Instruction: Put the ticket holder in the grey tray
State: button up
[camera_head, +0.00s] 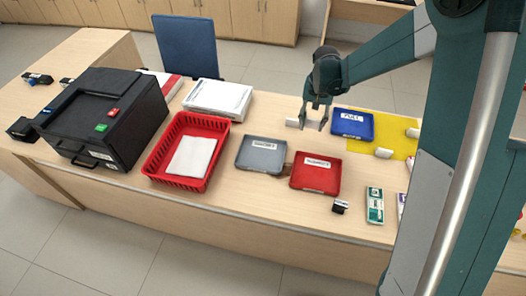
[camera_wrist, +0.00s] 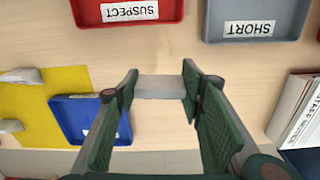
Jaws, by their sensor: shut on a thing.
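My gripper (camera_head: 313,123) is low over the counter, between the grey tray and the blue tray. In the wrist view its two green fingers (camera_wrist: 160,78) are shut on a pale grey ticket holder (camera_wrist: 160,88), which spans the gap between the fingertips. In the head view a whitish end of the ticket holder (camera_head: 292,122) shows left of the fingers; the rest is hidden. I cannot tell whether it touches the counter. The grey tray (camera_head: 259,161), labelled SHORT, is empty, left of and nearer than my gripper; it is at upper right in the wrist view (camera_wrist: 255,9).
A red SUSPECT tray (camera_head: 314,178) sits right of the grey tray. A blue tray (camera_head: 350,130) and similar pale holders (camera_head: 383,153) sit on or by a yellow mat (camera_head: 372,146). A red basket (camera_head: 157,164), paper stack (camera_head: 216,98) and black machine (camera_head: 125,105) stand left.

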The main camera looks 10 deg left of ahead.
send_over(260, 159)
jog(key=shift+r+n+b, duration=0.25)
jog(key=shift+n+b, duration=0.15)
jog(key=shift+b, duration=0.05)
jog(key=shift+f, duration=0.1)
jog(key=shift+f+b, duration=0.6)
jog(key=shift+f, duration=2.45)
jog(key=shift+f+b, duration=0.35)
jog(key=shift+f, duration=1.5)
jog(key=shift+f, duration=0.15)
jog(key=o, duration=0.9)
